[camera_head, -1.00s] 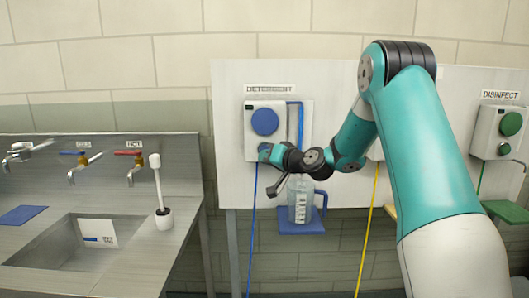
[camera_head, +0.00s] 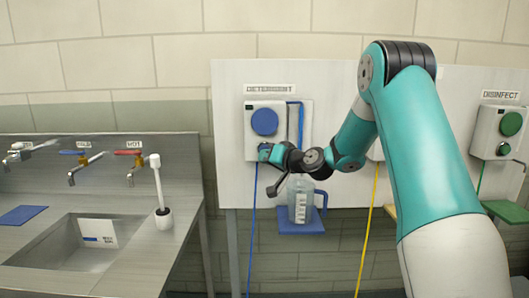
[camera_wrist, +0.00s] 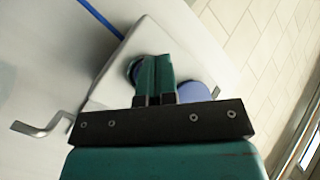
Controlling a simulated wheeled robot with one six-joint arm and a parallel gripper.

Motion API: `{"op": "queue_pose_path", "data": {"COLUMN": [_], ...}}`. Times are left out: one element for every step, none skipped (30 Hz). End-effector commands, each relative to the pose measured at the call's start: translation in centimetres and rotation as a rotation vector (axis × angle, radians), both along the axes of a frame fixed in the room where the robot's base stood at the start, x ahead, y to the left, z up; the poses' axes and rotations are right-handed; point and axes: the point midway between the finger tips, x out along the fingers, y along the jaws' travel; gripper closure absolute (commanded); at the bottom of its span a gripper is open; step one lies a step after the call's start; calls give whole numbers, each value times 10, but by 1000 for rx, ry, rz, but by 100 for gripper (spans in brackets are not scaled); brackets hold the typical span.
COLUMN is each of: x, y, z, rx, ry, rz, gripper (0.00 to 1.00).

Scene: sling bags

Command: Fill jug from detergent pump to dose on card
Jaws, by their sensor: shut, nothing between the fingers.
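The detergent pump (camera_head: 265,131) is a white box with a large blue round knob (camera_head: 265,122), mounted on the white panel under a detergent label. My gripper (camera_head: 265,152) is shut and empty at the lower front of the box. In the wrist view my closed fingers (camera_wrist: 157,77) are against or just in front of a round part on the box, which they mostly hide; I cannot tell if they touch. A white card (camera_head: 98,233) is in the sink.
A steel sink counter (camera_head: 140,250) with several taps and a white brush (camera_head: 160,190) in a holder is at left. The disinfect dispenser (camera_head: 500,133) is at right. A blue hose (camera_head: 252,230) and a yellow hose (camera_head: 368,230) hang down. A bent metal spout (camera_wrist: 40,128) shows beside the box.

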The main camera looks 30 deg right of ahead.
Motion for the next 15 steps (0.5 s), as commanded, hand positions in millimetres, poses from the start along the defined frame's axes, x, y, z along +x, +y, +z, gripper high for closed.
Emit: {"op": "queue_pose_path", "data": {"x": [1, 2, 3, 4, 5, 5, 6, 6, 6, 6, 6, 6, 6, 6, 6], "y": [-1, -1, -2, -3, -3, -4, -4, -4, -4, -4, -4, -4, -4, -4, -4], "z": [-1, -1, -1, -1, -1, -1, -1, 0, 0, 0, 0, 0, 0, 0, 0], "rx": [-1, -1, -1, -1, 0, 0, 0, 0, 0, 0, 0, 0, 0, 0, 0], "ry": [0, 0, 0, 0, 1, 0, 0, 0, 1, 1, 1, 1, 1, 0, 0], "rz": [0, 0, 0, -1, -1, 0, 0, 0, 1, 1, 1, 1, 1, 0, 0], "gripper": [100, 100, 100, 100, 100, 100, 100, 100, 100, 100, 100, 100, 100, 100, 100]}}
